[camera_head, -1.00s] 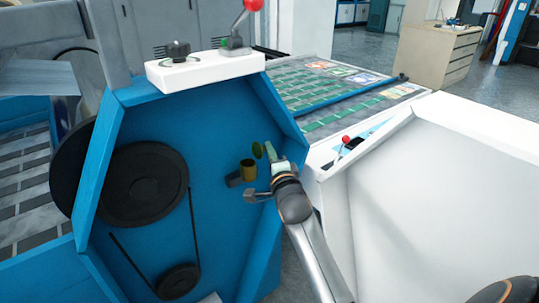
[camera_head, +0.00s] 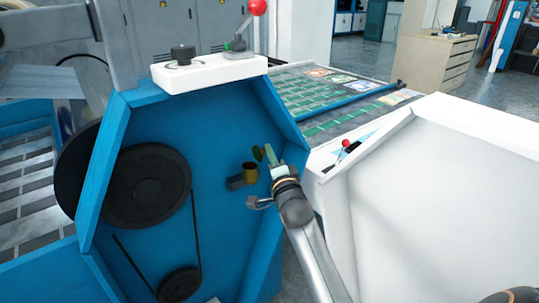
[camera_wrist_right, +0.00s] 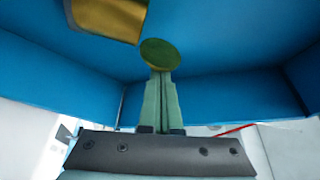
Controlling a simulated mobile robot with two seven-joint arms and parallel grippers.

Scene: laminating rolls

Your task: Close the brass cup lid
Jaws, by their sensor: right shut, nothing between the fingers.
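The brass cup (camera_head: 250,173) is fixed by a dark fitting to the blue panel inside the machine's housing. Its round lid (camera_head: 257,153) stands open, tilted up at the cup's upper right. My right gripper (camera_head: 270,154) is just right of the lid, fingers shut and empty. In the right wrist view, the lid (camera_wrist_right: 160,54) sits right at the tips of the shut green fingers (camera_wrist_right: 160,76); I cannot tell if they touch it. The cup (camera_wrist_right: 108,18) shows at the top left there, cut by the frame edge. My left gripper is out of view.
Left of the cup are a large black pulley (camera_head: 148,186), a belt and a small pulley (camera_head: 179,284). The blue housing rim (camera_head: 284,112) stands close to the right gripper. A white open cover (camera_head: 440,200) is at right. A white control box (camera_head: 210,70) sits on top.

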